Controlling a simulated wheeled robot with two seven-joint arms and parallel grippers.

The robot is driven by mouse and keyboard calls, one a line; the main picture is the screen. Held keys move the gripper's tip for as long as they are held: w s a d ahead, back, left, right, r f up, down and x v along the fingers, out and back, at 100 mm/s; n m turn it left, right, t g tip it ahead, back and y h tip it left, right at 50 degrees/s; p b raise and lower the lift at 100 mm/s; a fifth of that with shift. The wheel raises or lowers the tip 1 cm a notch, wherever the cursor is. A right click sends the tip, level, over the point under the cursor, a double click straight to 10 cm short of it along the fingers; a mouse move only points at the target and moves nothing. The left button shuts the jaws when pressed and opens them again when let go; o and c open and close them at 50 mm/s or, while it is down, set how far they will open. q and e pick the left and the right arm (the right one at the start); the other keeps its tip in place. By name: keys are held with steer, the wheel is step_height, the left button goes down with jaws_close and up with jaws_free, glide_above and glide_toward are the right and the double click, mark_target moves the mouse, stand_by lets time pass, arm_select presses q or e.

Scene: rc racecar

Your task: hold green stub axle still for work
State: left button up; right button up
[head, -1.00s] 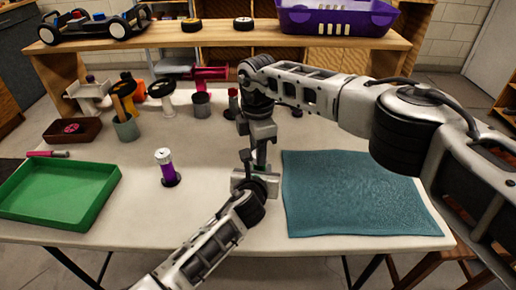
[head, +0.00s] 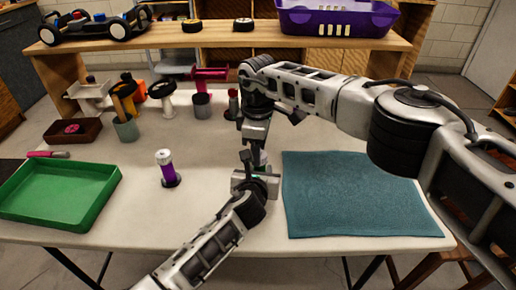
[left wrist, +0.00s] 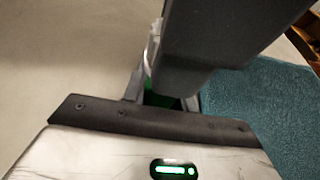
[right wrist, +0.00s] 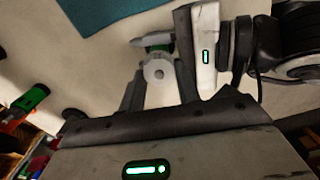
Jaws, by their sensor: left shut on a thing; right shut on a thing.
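The green stub axle (right wrist: 157,47) shows as a small green piece in the right wrist view, mostly covered by the left fingers. Green also shows between the fingers in the left wrist view (left wrist: 160,98). My left gripper (head: 249,160) is shut on it, low over the table's front middle. My right gripper (right wrist: 160,75) points down from above, close to the left one, shut on a pale grey round part (right wrist: 158,72) with a hole in its end. This part lies right against the green; I cannot tell whether they are joined. Both pieces are hidden in the head view.
A teal mat (head: 350,190) lies right of the grippers. A purple-and-white cylinder (head: 166,168) stands to their left, beyond it a green tray (head: 107,190). Wheels, cups and a pink-handled part (head: 210,73) stand behind. A shelf (head: 220,38) spans the back.

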arm_select(q)
steer(key=shift+f, duration=0.1)
arm_select(e)
steer(key=shift+w+d+r, duration=0.1)
arm_select(q)
steer(key=shift+a, duration=0.1)
arm_select(e)
steer(key=o, duration=1)
step_height(320, 180, up, 8)
arm_select(q)
steer(key=o, duration=1.1)
